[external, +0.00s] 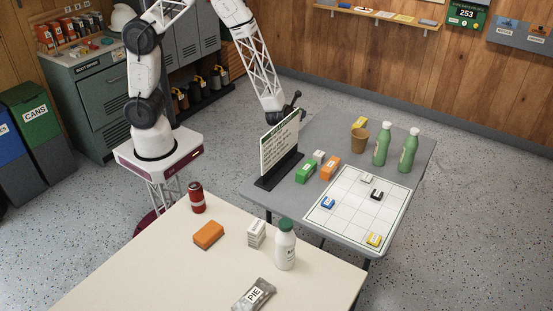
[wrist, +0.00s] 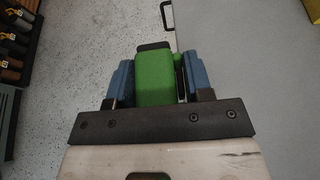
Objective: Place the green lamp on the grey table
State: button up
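In the wrist view a green block-like body with a dark end, which I take to be the green lamp (wrist: 154,77), sits between the two blue fingers of my gripper (wrist: 158,82). The fingers appear closed on its sides. In the external view my gripper (external: 290,108) is at the far left edge of the grey table (external: 285,203), behind an upright sign; the lamp cannot be made out there. In the wrist view the grey table (wrist: 255,60) lies below to the right, with floor to the left.
The sign (external: 279,143) stands on a black base near my gripper. A green box (external: 306,171), orange box (external: 330,167), brown cup (external: 359,141), two green bottles (external: 381,146) and a gridded board (external: 345,215) occupy the grey table. A cream table (external: 150,260) is in front.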

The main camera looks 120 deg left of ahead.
send_over(329, 125)
jog(key=shift+a+f, duration=0.15)
jog(key=shift+f, duration=0.6)
dwell(0.4)
jog(key=shift+f, duration=1.75)
jog(key=shift+f, duration=0.15)
jog(key=o, duration=0.6)
